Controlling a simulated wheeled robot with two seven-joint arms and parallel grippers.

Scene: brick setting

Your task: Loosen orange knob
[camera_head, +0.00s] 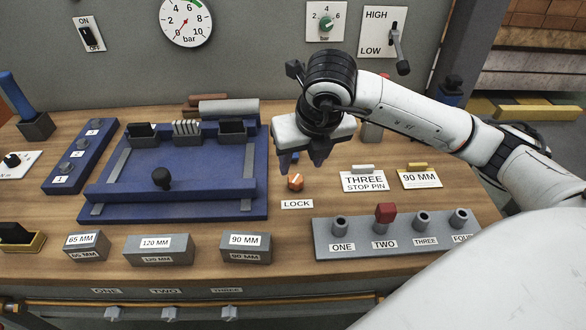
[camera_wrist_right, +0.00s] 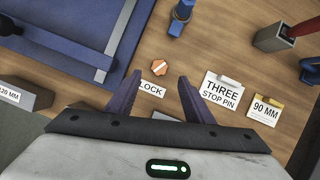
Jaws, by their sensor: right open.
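The orange knob (camera_head: 295,182) sits on the wooden table just behind the white LOCK label (camera_head: 297,204), to the right of the blue fixture plate. It also shows in the right wrist view (camera_wrist_right: 159,68), a little beyond the fingertips. My right gripper (camera_head: 309,162) is above and behind the knob in the head view, fingers pointing down, apart and empty. In the right wrist view the two dark fingers (camera_wrist_right: 160,82) are spread, and the knob lies near the line between them, not touched. My left gripper is not in view.
The blue fixture (camera_head: 240,205) with a black ball handle (camera_head: 161,178) is left of the knob. A grey peg block (camera_head: 330,249) with a red cap (camera_head: 385,213) is at the front right. THREE STOP PIN (camera_head: 363,181) and 90 MM (camera_head: 419,179) cards lie to the right.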

